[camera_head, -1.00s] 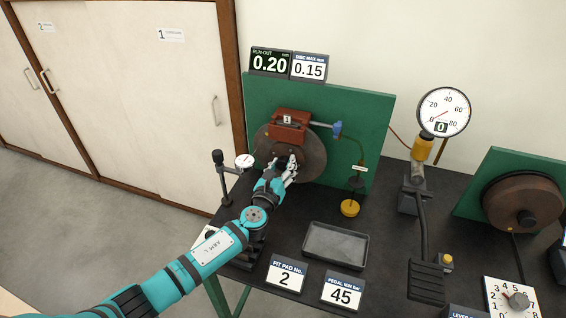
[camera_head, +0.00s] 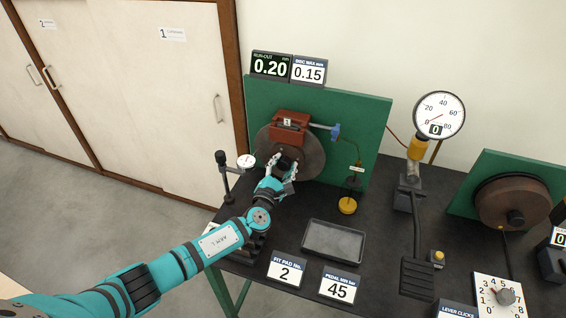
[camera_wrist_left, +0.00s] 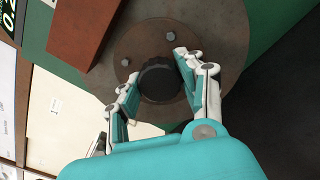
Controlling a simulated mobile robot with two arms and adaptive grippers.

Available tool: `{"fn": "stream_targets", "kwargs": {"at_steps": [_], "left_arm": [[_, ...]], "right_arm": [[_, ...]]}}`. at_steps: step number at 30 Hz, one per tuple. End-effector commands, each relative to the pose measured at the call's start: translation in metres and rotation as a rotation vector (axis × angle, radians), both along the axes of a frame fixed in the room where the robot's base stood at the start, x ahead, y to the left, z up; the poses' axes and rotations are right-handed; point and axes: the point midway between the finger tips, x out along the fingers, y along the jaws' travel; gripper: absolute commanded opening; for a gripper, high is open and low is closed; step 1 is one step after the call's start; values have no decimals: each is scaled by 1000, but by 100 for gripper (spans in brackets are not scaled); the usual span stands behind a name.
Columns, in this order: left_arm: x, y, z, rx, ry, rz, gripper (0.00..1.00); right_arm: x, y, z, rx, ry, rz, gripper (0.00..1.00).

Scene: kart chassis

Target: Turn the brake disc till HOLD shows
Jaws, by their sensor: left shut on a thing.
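The brake disc (camera_head: 312,160) is a brown-grey round plate on a green upright board, with a red-brown caliper (camera_head: 290,124) marked 1 over its top. In the left wrist view the disc (camera_wrist_left: 222,32) has a black ridged hub knob (camera_wrist_left: 158,78) with bolts around it. My left gripper (camera_head: 283,166) is at the disc's centre. In the wrist view its two fingers (camera_wrist_left: 155,80) are on either side of the knob, shut on it. The run-out display (camera_head: 271,66) reads 0.20; I see no HOLD on it. My right gripper is out of view.
A dial gauge on a stand (camera_head: 245,161) is left of the disc. A card (camera_head: 309,70) reads disc max 0.15. An empty dark tray (camera_head: 333,241) lies in front. A pedal (camera_head: 418,279), pressure gauge (camera_head: 438,115) and brown drum (camera_head: 513,202) stand to the right.

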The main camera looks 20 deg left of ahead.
Motion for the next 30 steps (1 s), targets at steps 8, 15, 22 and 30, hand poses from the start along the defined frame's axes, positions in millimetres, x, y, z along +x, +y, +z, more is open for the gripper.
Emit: {"fn": "stream_targets", "kwargs": {"at_steps": [8,15,22,30], "left_arm": [[-1,0,-3,102,3,-2,0],[-1,0,-3,125,2,-2,0],[-1,0,-4,126,2,-2,0],[-1,0,-3,125,0,-1,62]], "right_arm": [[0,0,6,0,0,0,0],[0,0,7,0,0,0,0],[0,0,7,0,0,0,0],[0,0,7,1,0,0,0]]}}
